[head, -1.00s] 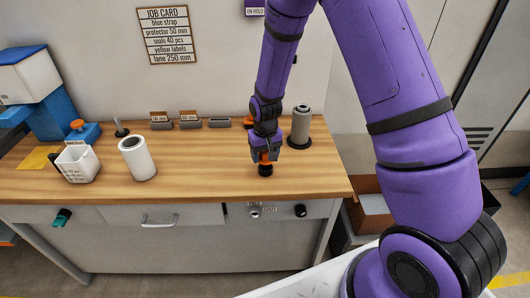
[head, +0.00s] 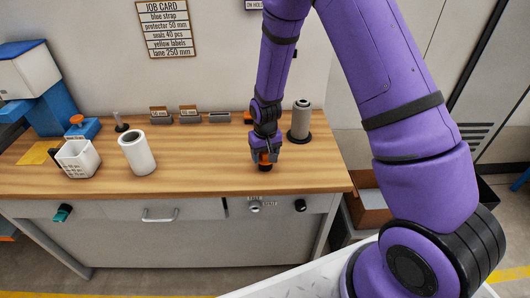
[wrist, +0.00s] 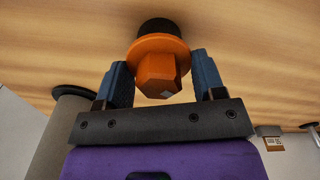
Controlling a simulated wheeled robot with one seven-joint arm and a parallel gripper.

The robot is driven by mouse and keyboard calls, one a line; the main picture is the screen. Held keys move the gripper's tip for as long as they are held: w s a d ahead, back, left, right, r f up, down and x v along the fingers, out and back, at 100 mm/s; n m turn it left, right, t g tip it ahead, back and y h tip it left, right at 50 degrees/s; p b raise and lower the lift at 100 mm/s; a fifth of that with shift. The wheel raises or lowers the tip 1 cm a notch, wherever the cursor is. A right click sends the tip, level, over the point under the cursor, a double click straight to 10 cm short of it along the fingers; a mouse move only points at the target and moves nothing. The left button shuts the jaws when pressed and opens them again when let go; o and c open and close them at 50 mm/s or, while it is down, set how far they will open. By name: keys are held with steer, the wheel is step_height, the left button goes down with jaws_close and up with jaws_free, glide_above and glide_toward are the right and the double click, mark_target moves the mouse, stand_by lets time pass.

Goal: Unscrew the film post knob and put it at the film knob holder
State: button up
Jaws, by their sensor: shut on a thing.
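My gripper (head: 264,158) points down over the front right of the wooden bench and is shut on an orange knob (wrist: 158,68). In the wrist view the knob has a faceted end and a round flange, and sits between the two fingers. A black round part (wrist: 158,27) lies just beyond the flange; it also shows below the gripper in the head view (head: 264,168). I cannot tell if it belongs to the knob or is a separate holder. A grey roll on a black-based post (head: 301,121) stands just right of my gripper.
A white roll (head: 137,153), a white basket (head: 77,158) and a thin post on a black base (head: 120,123) stand on the left. Small labelled bins (head: 188,116) line the back. An orange item (head: 248,118) is partly hidden behind my arm. The middle front is clear.

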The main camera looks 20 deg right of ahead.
steer(key=shift+f, duration=0.15)
steer(key=o, duration=1.5)
steer(key=r, duration=1.1)
steer(key=shift+s+r, duration=0.1)
steer(key=shift+s, duration=0.2)
steer(key=s+d+r+t, duration=0.1)
steer(key=s+r, duration=0.3)
steer(key=r, duration=0.3)
steer(key=s+d+r, duration=0.2)
steer(key=s+r, duration=0.1)
steer(key=r, duration=0.4)
steer(key=s+d+r+t, duration=0.1)
steer(key=s+r, duration=0.3)
steer(key=r, duration=0.2)
steer(key=s+d+r+t, duration=0.1)
steer(key=s+r, duration=0.2)
steer(key=s, duration=0.3)
steer(key=s+d+r, duration=0.1)
steer(key=s+r, duration=0.2)
steer(key=s, duration=0.3)
steer(key=s+d+r+t, duration=0.1)
steer(key=s+r, duration=0.2)
steer(key=s, duration=0.3)
steer(key=shift+t, duration=0.3)
